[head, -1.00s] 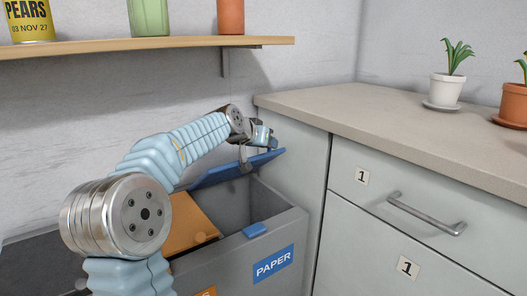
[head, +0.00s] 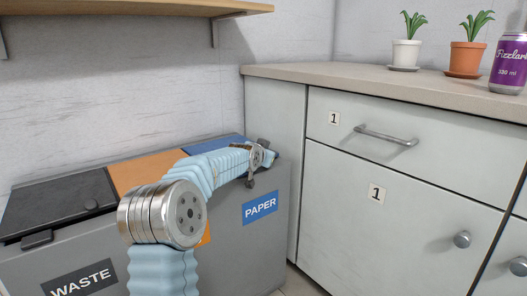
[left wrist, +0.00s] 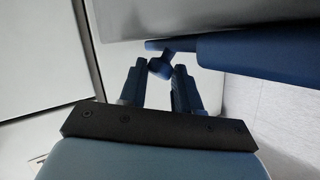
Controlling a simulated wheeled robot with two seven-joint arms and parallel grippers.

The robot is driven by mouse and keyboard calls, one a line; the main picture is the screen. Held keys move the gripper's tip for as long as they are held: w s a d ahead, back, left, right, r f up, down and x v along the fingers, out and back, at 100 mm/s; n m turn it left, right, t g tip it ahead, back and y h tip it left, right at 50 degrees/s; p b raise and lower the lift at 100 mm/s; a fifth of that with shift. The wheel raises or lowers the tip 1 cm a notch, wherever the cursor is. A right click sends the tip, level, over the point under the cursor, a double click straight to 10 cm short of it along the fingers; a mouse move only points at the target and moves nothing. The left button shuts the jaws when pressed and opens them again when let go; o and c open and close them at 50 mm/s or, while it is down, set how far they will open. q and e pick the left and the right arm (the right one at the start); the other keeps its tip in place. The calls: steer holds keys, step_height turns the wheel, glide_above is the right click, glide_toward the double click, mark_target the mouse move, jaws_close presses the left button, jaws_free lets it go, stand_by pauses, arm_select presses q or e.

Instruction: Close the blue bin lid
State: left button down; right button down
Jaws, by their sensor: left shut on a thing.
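The blue lid (head: 214,144) of the paper bin (head: 225,240) lies low, about level with the orange lid beside it. My left arm hides its front part, so I cannot tell whether it is fully seated. My left gripper (head: 262,158) is at the front right of this bin. In the left wrist view, my left gripper's fingers (left wrist: 160,83) are shut on the lid's small blue knob (left wrist: 160,66), and the lid's blue edge (left wrist: 255,58) runs off to the right. My right gripper is not in view.
The orange lid (head: 146,170) and black waste lid (head: 60,203) lie flat to the left. A grey cabinet (head: 400,215) with a worktop (head: 350,78) stands close on the right, holding two potted plants and a purple can (head: 509,65). A wooden shelf (head: 130,10) hangs above.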

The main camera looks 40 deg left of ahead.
arm_select(q)
steer(key=shift+d+f, duration=0.25)
steer(key=shift+f, duration=0.5)
steer(key=c, duration=0.8)
jaws_free()
steer(key=shift+c, duration=0.2)
steer(key=shift+a+r, duration=0.15)
steer(key=shift+r, duration=0.05)
